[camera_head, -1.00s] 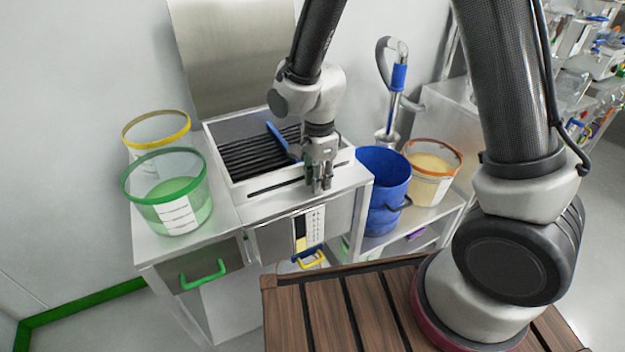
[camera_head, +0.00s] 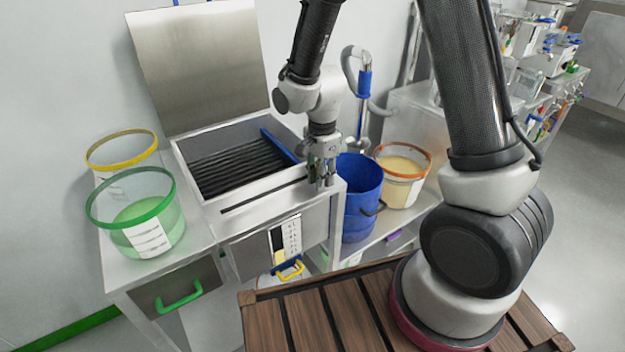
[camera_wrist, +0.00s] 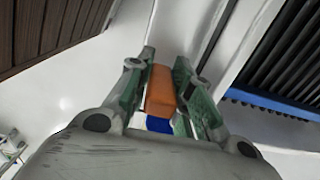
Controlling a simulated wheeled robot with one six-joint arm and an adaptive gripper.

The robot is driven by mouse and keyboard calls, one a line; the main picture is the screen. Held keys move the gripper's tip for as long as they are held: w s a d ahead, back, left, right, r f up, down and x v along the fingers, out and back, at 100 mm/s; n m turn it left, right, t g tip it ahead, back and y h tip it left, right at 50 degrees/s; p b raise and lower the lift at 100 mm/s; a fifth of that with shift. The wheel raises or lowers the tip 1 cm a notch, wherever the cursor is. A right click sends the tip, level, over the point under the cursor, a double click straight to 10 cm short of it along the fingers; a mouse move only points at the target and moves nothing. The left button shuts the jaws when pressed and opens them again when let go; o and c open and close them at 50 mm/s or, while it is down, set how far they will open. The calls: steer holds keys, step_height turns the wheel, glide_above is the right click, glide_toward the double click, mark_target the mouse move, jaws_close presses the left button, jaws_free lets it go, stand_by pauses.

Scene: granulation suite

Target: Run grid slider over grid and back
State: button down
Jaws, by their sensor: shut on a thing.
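The black slatted grid (camera_head: 238,168) lies in an open metal box with its lid raised. The slider's blue bar (camera_head: 280,146) lies along the right end of the grid, and it also shows beside the dark slats in the wrist view (camera_wrist: 275,104). My gripper (camera_head: 321,180) is at the box's front right corner. In the wrist view my gripper (camera_wrist: 161,98) is shut on an orange grip (camera_wrist: 160,88) with a blue part (camera_wrist: 158,125) just below it. In the head view the fingers hide this grip. Its link to the blue bar is not visible.
A green-rimmed bucket (camera_head: 165,222) and a yellow-rimmed one (camera_head: 122,150) stand left of the box. A blue bucket (camera_head: 362,205) and an orange-rimmed bucket (camera_head: 402,175) stand close on the right. The raised lid (camera_head: 200,70) is behind the grid.

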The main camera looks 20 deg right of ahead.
steer(key=shift+w+d, duration=0.35)
steer(key=shift+d, duration=0.4)
steer(key=c, duration=1.2)
jaws_free()
steer(key=shift+d, duration=0.1)
steer(key=shift+r, duration=0.1)
